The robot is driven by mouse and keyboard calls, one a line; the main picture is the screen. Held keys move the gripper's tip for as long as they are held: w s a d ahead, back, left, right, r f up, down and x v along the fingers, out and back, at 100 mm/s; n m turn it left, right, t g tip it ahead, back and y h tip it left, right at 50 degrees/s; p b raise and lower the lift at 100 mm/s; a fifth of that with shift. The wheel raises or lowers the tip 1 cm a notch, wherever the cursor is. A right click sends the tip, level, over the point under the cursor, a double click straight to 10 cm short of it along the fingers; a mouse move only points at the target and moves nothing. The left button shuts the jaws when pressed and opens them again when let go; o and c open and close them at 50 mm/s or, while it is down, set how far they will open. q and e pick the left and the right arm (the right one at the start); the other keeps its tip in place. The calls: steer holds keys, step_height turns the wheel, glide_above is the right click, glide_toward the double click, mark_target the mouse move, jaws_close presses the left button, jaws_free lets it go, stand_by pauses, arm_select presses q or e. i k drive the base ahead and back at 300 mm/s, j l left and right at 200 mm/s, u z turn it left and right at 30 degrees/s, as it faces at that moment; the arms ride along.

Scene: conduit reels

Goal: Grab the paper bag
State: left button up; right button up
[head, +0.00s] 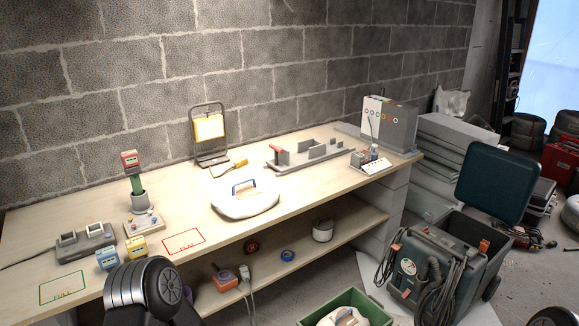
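A pale, crumpled bag (452,103) stands at the back right, on or behind a stack of grey slabs beyond the bench end. It is small in view, and I cannot tell for sure that it is paper. A rounded white bundle (245,203) with a blue handle lies on the middle of the bench. A similar white bundle (342,318) lies in the green crate at the bottom edge, partly cut off. A dark part of my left arm shows at the lower left. Neither gripper shows, and nothing visible touches the bags.
The wooden bench (205,236) runs along the block wall. It bears a grey rack (310,153), a clamp stand (210,140), a colour-dotted box (390,122) and several small devices at left. A green crate (374,308) and a lidded grey case (440,268) stand in front.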

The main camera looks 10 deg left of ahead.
mark_target(248, 198)
steer(key=i+z, duration=0.1)
steer(key=i, duration=0.35)
steer(key=i+j, duration=0.2)
steer(key=i, duration=0.25)
steer(key=i+j+z, duration=0.15)
steer(key=i, duration=0.3)
steer(key=i+l, duration=0.05)
